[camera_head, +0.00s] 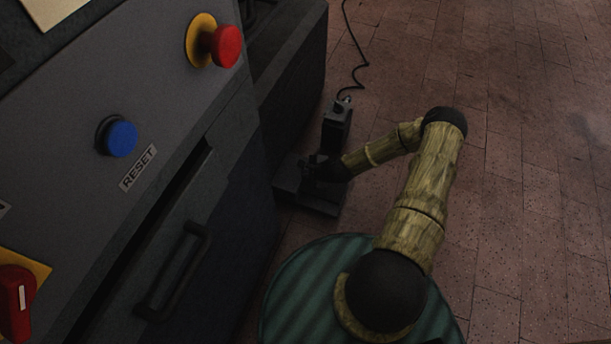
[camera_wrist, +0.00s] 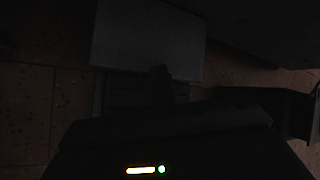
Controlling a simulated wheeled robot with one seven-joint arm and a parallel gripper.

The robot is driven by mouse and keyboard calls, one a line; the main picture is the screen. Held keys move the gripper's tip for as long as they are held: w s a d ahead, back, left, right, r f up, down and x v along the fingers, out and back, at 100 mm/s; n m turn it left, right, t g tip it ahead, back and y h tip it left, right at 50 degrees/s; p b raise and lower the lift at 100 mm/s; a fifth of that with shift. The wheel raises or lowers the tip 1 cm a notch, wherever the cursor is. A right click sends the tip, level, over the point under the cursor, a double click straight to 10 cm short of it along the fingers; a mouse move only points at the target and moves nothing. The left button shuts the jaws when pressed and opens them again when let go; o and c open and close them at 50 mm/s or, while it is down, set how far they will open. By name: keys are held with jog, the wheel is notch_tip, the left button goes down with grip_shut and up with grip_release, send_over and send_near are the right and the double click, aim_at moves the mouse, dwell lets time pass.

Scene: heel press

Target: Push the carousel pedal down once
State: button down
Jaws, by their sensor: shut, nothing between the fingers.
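The carousel pedal (camera_head: 318,207) is a dark foot pedal unit on the brick floor, beside the foot of the grey machine cabinet. A black cable leaves its far end. My gripper (camera_head: 312,172) is low over the pedal in the head view, dark against dark, so its fingertips are hard to make out. In the wrist view my shut, empty gripper (camera_wrist: 160,73) shows as a dark shape at the lower edge of a pale grey plate (camera_wrist: 148,35). A darker ridged part (camera_wrist: 122,90) of the unit lies below that plate. I cannot tell whether the gripper touches the pedal.
The machine cabinet (camera_head: 235,205) stands close on the left, with a drawer handle (camera_head: 172,270), a blue reset button (camera_head: 121,139) and a red mushroom button (camera_head: 226,46). The cable (camera_head: 358,60) runs away over the floor. The brick floor (camera_head: 540,190) on the right is clear.

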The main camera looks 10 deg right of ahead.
jog(key=shift+s+d+f+b, duration=0.1)
jog(key=shift+f+b, duration=0.6)
jog(key=shift+f, duration=0.45)
dwell(0.4)
jog(key=shift+s+d+f, duration=0.1)
jog(key=shift+d, duration=0.05)
jog(key=shift+a, duration=0.2)
jog(key=shift+r+p, duration=0.65)
jog(key=shift+p, duration=0.2)
jog(key=r+p, duration=0.4)
jog(key=shift+w+r, duration=0.25)
jog(key=shift+r, duration=0.1)
jog(key=shift+a+r+p, duration=0.35)
jog(key=shift+a+p, duration=0.05)
jog(key=shift+p, duration=0.15)
